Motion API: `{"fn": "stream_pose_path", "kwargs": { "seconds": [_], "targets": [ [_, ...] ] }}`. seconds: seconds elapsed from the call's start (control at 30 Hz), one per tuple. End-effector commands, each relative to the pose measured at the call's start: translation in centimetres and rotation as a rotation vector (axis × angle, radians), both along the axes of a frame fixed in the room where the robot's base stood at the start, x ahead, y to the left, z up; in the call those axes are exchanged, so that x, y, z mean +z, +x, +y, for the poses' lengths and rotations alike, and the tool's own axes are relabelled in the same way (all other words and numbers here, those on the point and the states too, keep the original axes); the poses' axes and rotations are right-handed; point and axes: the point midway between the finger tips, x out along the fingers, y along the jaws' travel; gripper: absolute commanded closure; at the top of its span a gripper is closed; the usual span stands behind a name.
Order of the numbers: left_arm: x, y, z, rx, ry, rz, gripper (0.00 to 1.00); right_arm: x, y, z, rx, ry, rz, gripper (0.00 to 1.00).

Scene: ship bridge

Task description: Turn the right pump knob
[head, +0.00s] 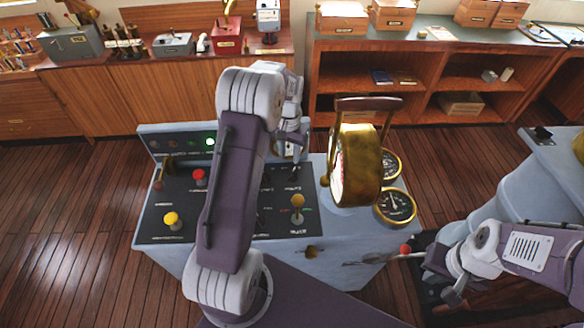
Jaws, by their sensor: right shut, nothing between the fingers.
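The blue-grey control console (350,215) stands in the middle of the head view with a dark panel on its top. On the panel are a yellow knob (172,219), a red knob (199,176) and an orange-yellow knob (297,200) at the right. I cannot read which label marks the right pump. A small brass fitting (312,251) sits on the console's front. My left gripper (286,153) is over the panel's back edge, partly hidden by my arm; its finger opening is unclear. My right gripper (350,263) is shut and empty, beside the console's front right, pointing left.
A large brass telegraph dial (355,165) with a handle stands right of the panel, beside two round gauges (395,206). A red-tipped lever (405,249) is near my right gripper. Wooden cabinets (180,95) and shelves line the back. Plank floor is clear at left.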

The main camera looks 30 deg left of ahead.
Motion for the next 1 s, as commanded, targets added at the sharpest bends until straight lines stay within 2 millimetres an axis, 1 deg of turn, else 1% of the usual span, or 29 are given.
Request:
{"fn": "stream_pose_path", "kwargs": {
  "seconds": [0.23, 0.3, 0.4, 0.53, 0.73, 0.77, 0.8, 0.87, 1.0],
  "targets": [
    [-4.9, -0.1, -0.1, -0.001, -0.002, 0.006, 0.66, 1.3, 0.0, 0.0, 0.0, 0.0, 0.0, 1.0],
    [-6.2, -0.1, -0.1, -0.001, -0.001, 0.005, 0.66, 1.6, 0.0, 0.0, 0.0, 0.0, 0.0, 1.0],
    [-7.4, 0.0, -0.1, -0.001, -0.001, 0.002, 0.66, 1.8, 0.0, 0.0, 0.0, 0.0, -0.001, 1.0],
    [-8.2, 0.1, -0.1, -0.001, 0.0, -0.001, 0.66, 1.9, 0.0, 0.0, 0.0, 0.0, -0.001, 1.0],
    [-8.3, 0.1, -0.1, -0.001, 0.0, -0.001, 0.66, 1.8, 0.0, 0.0, 0.0, 0.0, 0.0, 1.0],
    [-8.3, 0.1, -0.1, -0.001, 0.0, -0.001, 0.72, 1.8, 0.0, 0.0, 0.0, 0.0, 0.0, 1.0],
    [-8.3, 0.1, -0.1, -0.001, 0.0, -0.001, 0.83, 1.8, 0.0, 0.0, 0.0, 0.0, -0.001, 1.0],
    [-8.3, 0.1, -0.1, -0.001, 0.0, -0.001, 1.0, 1.8, 0.0, 0.0, 0.0, 0.0, 0.0, 1.0],
    [-8.3, 0.1, -0.1, -0.001, 0.0, -0.001, 1.0, 1.8, 0.0, 0.0, 0.0, 0.0, 0.0, 1.0]
  ]
}}
